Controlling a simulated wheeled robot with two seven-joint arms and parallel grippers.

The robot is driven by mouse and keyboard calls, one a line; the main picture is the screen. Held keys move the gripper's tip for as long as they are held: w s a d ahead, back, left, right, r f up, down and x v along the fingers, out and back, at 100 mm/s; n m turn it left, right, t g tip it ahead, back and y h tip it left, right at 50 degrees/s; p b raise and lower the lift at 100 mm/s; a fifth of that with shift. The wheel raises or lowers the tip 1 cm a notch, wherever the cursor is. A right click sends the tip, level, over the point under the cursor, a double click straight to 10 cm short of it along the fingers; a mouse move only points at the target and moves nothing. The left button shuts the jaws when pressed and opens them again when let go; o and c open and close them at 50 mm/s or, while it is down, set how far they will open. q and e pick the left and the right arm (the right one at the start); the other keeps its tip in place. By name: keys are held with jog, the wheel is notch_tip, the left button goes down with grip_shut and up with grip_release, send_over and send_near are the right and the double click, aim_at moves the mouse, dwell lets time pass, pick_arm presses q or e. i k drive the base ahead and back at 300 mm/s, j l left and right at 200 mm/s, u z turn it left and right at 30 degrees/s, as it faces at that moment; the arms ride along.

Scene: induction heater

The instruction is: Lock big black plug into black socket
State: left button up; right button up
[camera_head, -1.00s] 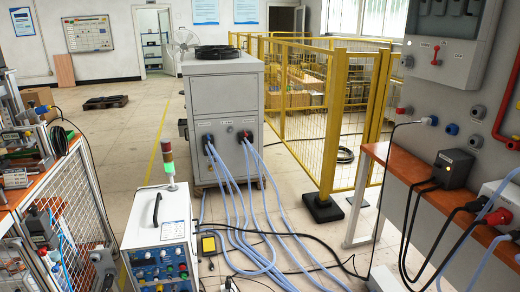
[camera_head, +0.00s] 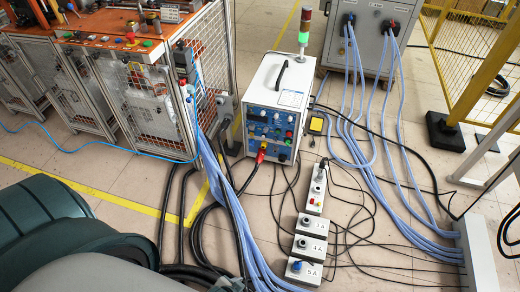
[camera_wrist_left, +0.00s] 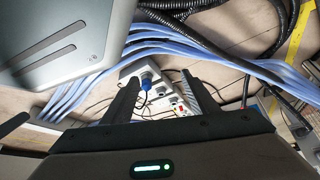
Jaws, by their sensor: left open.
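Three small white socket boxes stand in a row on the floor in the head view. The nearest, marked 5A (camera_head: 303,272), has a blue socket. The middle box (camera_head: 309,247) and the far box (camera_head: 312,224) carry dark grey or black round sockets. I cannot single out the big black plug; a thick black cable (camera_head: 235,205) runs to a red connector (camera_head: 260,156) on the heater's front. In the left wrist view my left gripper (camera_wrist_left: 160,78) is open and empty, its fingers pointing toward these boxes, with the blue socket (camera_wrist_left: 146,82) showing between them. My right gripper is not in view.
The white heater unit (camera_head: 276,108) stands behind the boxes, with a fenced workbench (camera_head: 165,85) to its left. Blue hoses (camera_head: 385,180) and black cables cover much of the floor. A yellow floor line (camera_head: 80,182) crosses open floor at left.

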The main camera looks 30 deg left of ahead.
aim_at(225, 122)
jog(key=u, duration=1.25)
